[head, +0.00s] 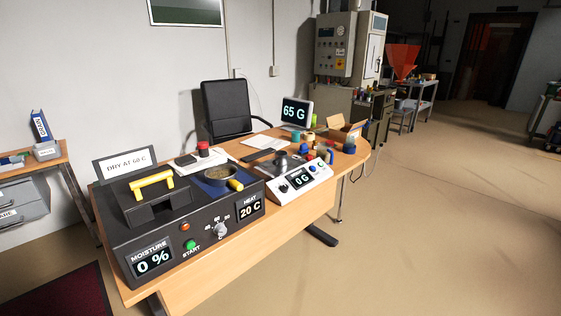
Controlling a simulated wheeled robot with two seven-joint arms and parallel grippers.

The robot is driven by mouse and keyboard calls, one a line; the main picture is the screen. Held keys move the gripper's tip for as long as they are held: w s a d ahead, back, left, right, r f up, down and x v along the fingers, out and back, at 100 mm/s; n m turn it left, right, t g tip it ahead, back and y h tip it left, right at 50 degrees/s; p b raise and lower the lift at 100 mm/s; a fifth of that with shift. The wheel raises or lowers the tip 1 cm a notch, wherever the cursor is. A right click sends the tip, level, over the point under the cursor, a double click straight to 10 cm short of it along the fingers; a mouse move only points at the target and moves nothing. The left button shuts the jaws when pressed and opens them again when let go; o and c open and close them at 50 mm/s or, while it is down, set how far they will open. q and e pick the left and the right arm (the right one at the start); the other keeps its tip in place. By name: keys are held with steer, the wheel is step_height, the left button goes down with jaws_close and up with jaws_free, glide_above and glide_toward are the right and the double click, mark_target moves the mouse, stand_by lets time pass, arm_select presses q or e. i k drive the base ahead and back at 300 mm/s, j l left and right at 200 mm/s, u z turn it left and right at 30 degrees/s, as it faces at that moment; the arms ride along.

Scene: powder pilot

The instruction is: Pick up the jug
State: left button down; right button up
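No thing in the head view is clearly a jug. A round dark vessel (214,181) with a yellow handle sits on a blue patch behind the front panel of the dark dryer, with brownish grains inside. A small grey metal object (281,161) stands on the white scale (311,177), which reads 0 G; its shape is too small to tell. Several small coloured containers stand close together at the far right end of the table. Neither of my grippers is in view.
The wooden table (213,278) carries the dark dryer (158,232) with a yellow-handled lid, and a display (297,111) reading 65 G. A black chair (226,106) stands behind. A side shelf is at left. Open floor lies to the right.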

mark_target(324, 152)
steer(key=i+l+u, duration=0.5)
steer(key=i+l, duration=0.4)
steer(key=i, duration=0.15)
